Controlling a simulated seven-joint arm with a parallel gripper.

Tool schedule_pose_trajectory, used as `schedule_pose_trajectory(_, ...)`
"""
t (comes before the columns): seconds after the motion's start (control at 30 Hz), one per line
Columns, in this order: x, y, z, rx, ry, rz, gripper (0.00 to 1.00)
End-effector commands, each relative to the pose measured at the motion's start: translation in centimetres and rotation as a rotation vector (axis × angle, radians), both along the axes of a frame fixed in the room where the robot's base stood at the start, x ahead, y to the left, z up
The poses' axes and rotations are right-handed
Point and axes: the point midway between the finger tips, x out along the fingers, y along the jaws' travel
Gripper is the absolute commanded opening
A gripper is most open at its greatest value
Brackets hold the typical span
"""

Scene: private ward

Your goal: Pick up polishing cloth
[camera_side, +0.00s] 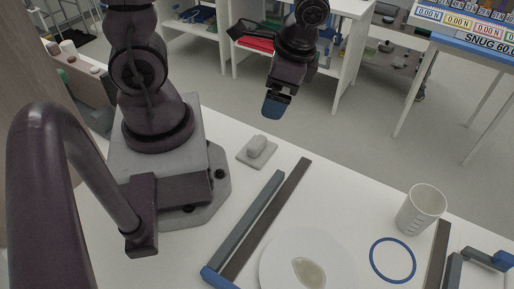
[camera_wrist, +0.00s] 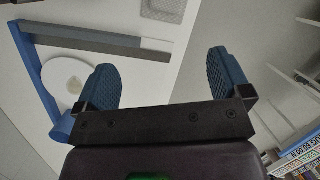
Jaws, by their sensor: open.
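My gripper (camera_side: 275,104) is high above and beyond the back edge of the white table in the side view. In the wrist view my gripper (camera_wrist: 163,78) shows two blue ribbed fingers spread wide with nothing between them. I cannot tell for certain which thing is the polishing cloth. A small pale greenish oval piece (camera_side: 309,273) lies on a round white disc (camera_side: 275,262) at the front of the table. The wrist view shows this piece (camera_wrist: 75,86) on the disc too, left of the fingers. My gripper is well apart from it.
Dark and blue-grey bars (camera_side: 266,222) border the disc's area. A blue ring (camera_side: 393,260) and a white cup (camera_side: 422,208) are right of the disc. A grey block on a small plate (camera_side: 257,150) sits near the table's back edge. Shelves stand behind, across open floor.

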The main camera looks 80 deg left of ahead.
Motion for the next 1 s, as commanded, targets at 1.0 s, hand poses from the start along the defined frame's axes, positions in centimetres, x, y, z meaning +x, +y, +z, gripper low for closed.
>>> schedule_pose_trajectory(1.0, -1.5, 2.6, -12.6, -0.002, 0.171, -0.376, 0.96)
